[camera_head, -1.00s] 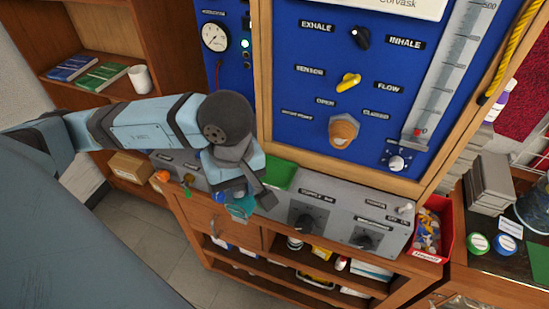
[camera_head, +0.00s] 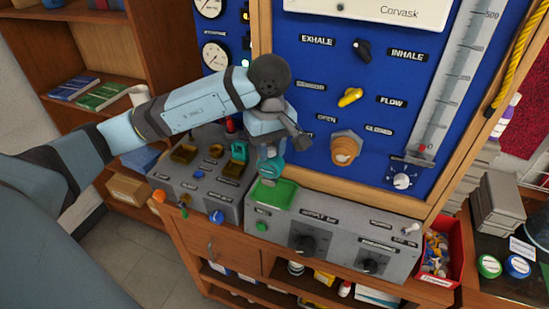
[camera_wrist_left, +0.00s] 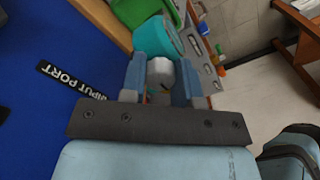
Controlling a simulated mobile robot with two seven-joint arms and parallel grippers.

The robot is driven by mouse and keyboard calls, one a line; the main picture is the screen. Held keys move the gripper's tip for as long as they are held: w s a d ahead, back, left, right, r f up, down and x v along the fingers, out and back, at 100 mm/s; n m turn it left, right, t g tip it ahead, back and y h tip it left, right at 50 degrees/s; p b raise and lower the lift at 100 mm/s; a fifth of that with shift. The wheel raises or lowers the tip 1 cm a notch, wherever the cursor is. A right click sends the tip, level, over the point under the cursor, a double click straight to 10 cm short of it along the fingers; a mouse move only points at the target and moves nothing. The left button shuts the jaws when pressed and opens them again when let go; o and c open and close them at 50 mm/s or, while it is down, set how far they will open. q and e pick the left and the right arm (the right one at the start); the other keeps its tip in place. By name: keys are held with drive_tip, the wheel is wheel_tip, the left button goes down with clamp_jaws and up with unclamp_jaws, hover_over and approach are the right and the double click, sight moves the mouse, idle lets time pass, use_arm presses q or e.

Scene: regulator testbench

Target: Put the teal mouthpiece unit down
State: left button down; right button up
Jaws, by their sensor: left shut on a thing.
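The teal mouthpiece unit (camera_head: 271,168) is held by my left gripper (camera_head: 270,147), just above the green tray (camera_head: 289,198) on the grey console. In the head view the lower end of the unit is over the tray; I cannot tell whether it touches. In the left wrist view my left gripper (camera_wrist_left: 161,78) has a finger on each side of the unit's grey-white part, and the teal part (camera_wrist_left: 157,40) sticks out beyond the fingertips. The green tray (camera_wrist_left: 137,10) shows behind it. My right gripper is in neither view.
The blue panel (camera_head: 315,75) with an orange-brown port (camera_head: 346,147) rises close behind the gripper. Grey console boxes with knobs (camera_head: 307,238) stand in front of it. A red bin (camera_head: 440,250) of small parts stands at the right.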

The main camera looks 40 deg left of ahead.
use_arm(q)
drive_tip(key=shift+w+a+r, duration=0.15)
drive_tip(key=shift+w+a, duration=0.05)
drive_tip(key=shift+w, duration=0.8)
wheel_tip(320, 180, down, 3)
drive_tip(key=shift+r+p, duration=0.2)
drive_tip(key=shift+p, duration=0.25)
wheel_tip(320, 180, down, 4)
drive_tip(key=shift+r+p, duration=0.2)
drive_tip(key=shift+p, duration=0.4)
drive_tip(key=shift+w+f+p, duration=0.1)
drive_tip(key=shift+f+p, duration=0.2)
drive_tip(key=shift+p, duration=0.05)
drive_tip(key=shift+w+f, duration=0.1)
drive_tip(key=shift+f, duration=0.15)
drive_tip(key=shift+f, duration=0.1)
